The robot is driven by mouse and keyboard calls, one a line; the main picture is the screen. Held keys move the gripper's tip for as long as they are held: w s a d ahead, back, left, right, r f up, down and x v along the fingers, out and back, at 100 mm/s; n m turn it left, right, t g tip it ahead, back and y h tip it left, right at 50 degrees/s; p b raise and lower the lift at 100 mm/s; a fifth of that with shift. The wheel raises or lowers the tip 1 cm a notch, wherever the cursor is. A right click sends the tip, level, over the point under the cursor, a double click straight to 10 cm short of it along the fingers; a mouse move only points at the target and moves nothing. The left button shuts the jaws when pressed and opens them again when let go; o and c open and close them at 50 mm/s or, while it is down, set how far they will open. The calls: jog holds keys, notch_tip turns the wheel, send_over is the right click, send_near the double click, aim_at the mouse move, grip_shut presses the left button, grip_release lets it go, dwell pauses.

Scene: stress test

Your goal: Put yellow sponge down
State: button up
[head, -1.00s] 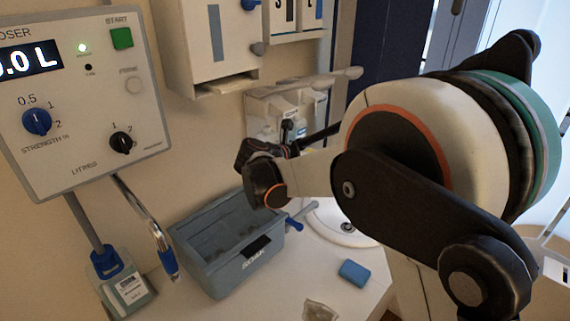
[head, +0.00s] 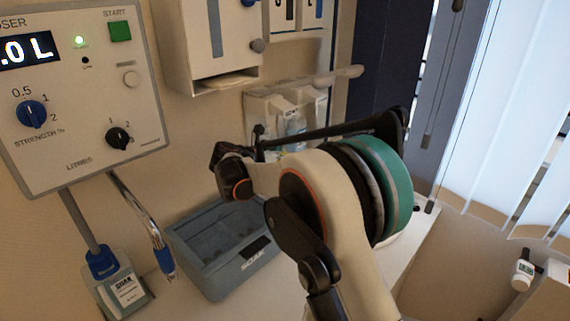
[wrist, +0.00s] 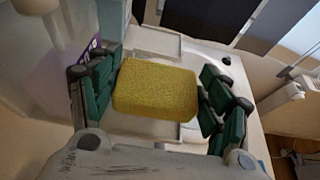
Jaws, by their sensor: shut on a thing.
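In the wrist view a yellow sponge (wrist: 156,90) sits between the two green-padded fingers of my gripper (wrist: 157,95). The gripper is shut on the sponge. A pale counter surface (wrist: 152,128) shows below and around the sponge; I cannot tell how far the sponge is above it. In the head view my arm hides the sponge, and the gripper's fingertips are not clearly seen there.
A grey-blue soak bin (head: 215,275) stands on the counter below the dosing panel (head: 75,95). A labelled bottle (head: 122,293) stands left of the bin. Dispensers (head: 222,45) hang on the wall. Window blinds (head: 520,110) are at the right.

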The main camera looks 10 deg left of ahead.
jog(key=shift+w+a+f, duration=0.1)
jog(key=shift+a+f, duration=0.1)
jog(key=shift+f, duration=0.6)
jog(key=shift+f+b, duration=0.4)
jog(key=shift+b, duration=0.1)
jog(key=shift+f, duration=0.2)
jog(key=o, duration=0.6)
jog(key=shift+r, duration=0.1)
